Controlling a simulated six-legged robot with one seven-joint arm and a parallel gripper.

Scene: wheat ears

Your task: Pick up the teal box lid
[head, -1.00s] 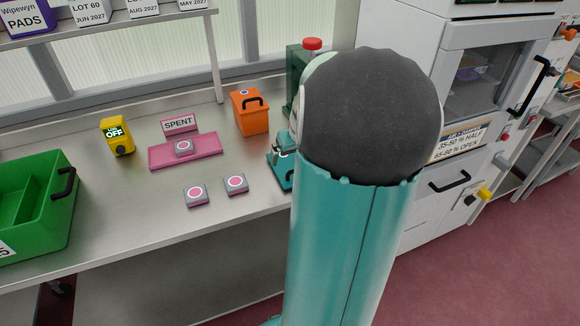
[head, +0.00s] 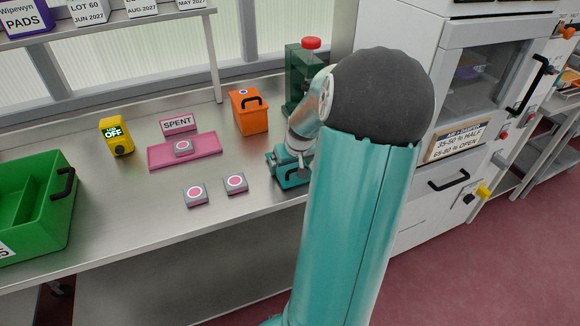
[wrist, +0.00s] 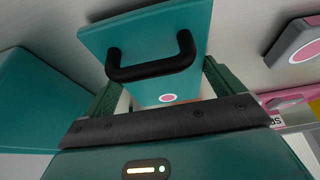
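The teal box lid (wrist: 160,35) fills the upper middle of the wrist view. It has a black bar handle (wrist: 150,68) and a pink oval mark on the face below it. In the head view the teal piece with a black handle (head: 293,178) is on the bench's right part, partly hidden by my arm. My gripper (wrist: 160,92) is close to the lid, with its dark green fingers apart, one on each side below the handle. The fingertips are hidden, and I cannot tell whether they touch the lid. It also shows in the head view (head: 291,158), right above the teal piece.
Two grey blocks with pink tops (head: 196,195) (head: 235,183) lie left of the teal piece. A pink SPENT tray (head: 207,155) holds another. An orange box (head: 249,113) and a dark green device with a red knob (head: 296,85) stand behind. A green crate (head: 68,212) is far left.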

